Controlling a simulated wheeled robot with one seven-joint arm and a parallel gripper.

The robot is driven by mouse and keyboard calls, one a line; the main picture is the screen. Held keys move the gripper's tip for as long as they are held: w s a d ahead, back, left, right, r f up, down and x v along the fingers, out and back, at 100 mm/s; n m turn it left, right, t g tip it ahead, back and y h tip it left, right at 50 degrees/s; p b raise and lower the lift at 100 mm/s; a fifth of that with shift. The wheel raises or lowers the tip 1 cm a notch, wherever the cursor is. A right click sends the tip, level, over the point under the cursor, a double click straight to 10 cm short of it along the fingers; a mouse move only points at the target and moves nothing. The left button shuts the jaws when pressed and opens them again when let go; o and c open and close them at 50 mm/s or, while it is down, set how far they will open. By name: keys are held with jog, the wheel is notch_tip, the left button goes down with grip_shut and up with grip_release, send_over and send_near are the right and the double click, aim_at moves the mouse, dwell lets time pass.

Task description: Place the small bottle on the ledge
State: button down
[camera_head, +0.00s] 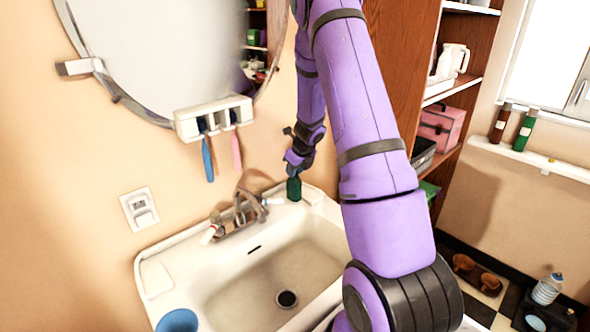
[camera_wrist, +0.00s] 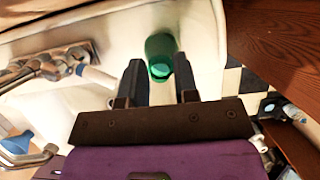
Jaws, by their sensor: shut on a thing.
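The small bottle (camera_head: 294,189) is dark green and upright at the back right corner of the white sink. My gripper (camera_head: 297,168) reaches down from above and is shut on its top. In the wrist view the green bottle (camera_wrist: 160,48) shows between and beyond the fingertips of my gripper (camera_wrist: 160,72). I cannot tell whether its base touches the sink rim. A narrow white ledge (camera_head: 550,164) runs along the right wall under the window. A brown bottle (camera_head: 501,123) and a green bottle with a pale label (camera_head: 526,129) stand at its left end.
The sink (camera_head: 155,280) has a faucet (camera_head: 240,210) left of my gripper, and a blue cup (camera_head: 177,321) at its front left. A wooden shelf unit (camera_head: 400,60) stands between sink and ledge. The ledge's right part looks mostly clear. Pots (camera_head: 489,281) are on the floor.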

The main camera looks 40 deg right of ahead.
jog(key=c, duration=0.9)
grip_release()
jog(key=shift+o, duration=0.2)
jog(key=v, duration=1.2)
jog(key=s+a+r+n+y, duration=0.1)
jog(key=s+a+r+n, duration=0.3)
jog(key=a+r+n, duration=0.45)
jog(key=s+a+r+n+y, duration=0.1)
jog(key=s+a+r+n, duration=0.4)
jog(key=a+r+n, duration=0.35)
jog(key=s+a+r+n+h, duration=0.1)
jog(key=s+a+n, duration=0.4)
jog(key=s+n, duration=0.4)
jog(key=s+a+r+n, duration=0.2)
jog(key=s+a+n, duration=0.4)
jog(key=s+n, duration=0.3)
jog(key=shift+s+a+n+t+h, duration=0.15)
jog(key=shift+a+n+t+h, duration=0.15)
jog(key=shift+n+h, duration=0.15)
